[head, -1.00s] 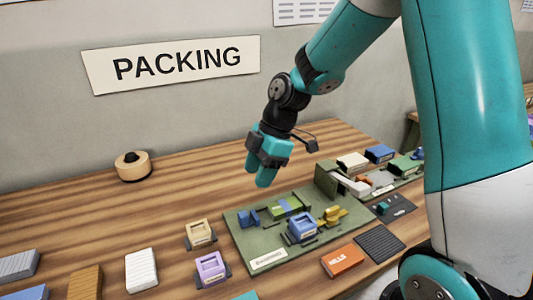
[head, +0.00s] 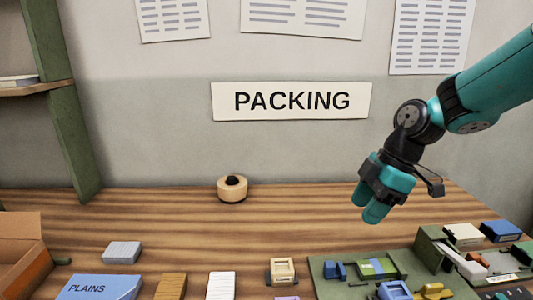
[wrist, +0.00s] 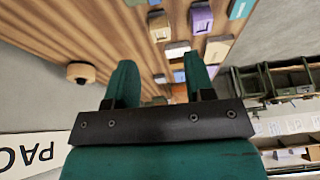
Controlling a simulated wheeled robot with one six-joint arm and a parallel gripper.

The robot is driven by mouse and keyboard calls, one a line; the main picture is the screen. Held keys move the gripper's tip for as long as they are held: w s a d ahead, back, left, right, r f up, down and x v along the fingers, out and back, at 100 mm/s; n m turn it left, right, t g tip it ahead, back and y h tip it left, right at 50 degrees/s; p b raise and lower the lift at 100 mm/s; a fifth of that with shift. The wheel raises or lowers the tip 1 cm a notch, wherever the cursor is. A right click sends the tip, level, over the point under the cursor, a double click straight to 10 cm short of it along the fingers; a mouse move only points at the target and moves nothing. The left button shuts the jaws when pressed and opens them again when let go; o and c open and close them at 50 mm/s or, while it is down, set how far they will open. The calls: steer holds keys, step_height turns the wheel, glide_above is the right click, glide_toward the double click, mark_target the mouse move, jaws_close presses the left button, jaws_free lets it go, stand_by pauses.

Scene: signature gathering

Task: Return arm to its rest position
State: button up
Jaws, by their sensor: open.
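My gripper (head: 369,208) hangs above the table at the right in the head view, fingers pointing down and a little left. In the wrist view its two teal fingers (wrist: 158,85) stand apart with nothing held between them. My arm comes in from the upper right. The gripper is above and behind the green board (head: 325,289) and touches nothing that I can see.
The wooden table (head: 130,220) holds a tape roll (head: 232,189), a cardboard box (head: 22,255), a blue PLAINS box (head: 98,288) and several small blocks. A green shelf post (head: 65,110) stands left. The wall with the PACKING sign (head: 291,101) is behind.

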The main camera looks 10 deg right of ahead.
steer(key=s+a+r+m, duration=0.1)
steer(key=s+a+m, duration=0.3)
steer(key=s, duration=0.6)
steer(key=s+a+r+m, duration=0.2)
steer(key=s+a+m, duration=0.3)
steer(key=s, duration=0.5)
steer(key=shift+a+r+m, duration=0.3)
steer(key=shift+a, duration=0.75)
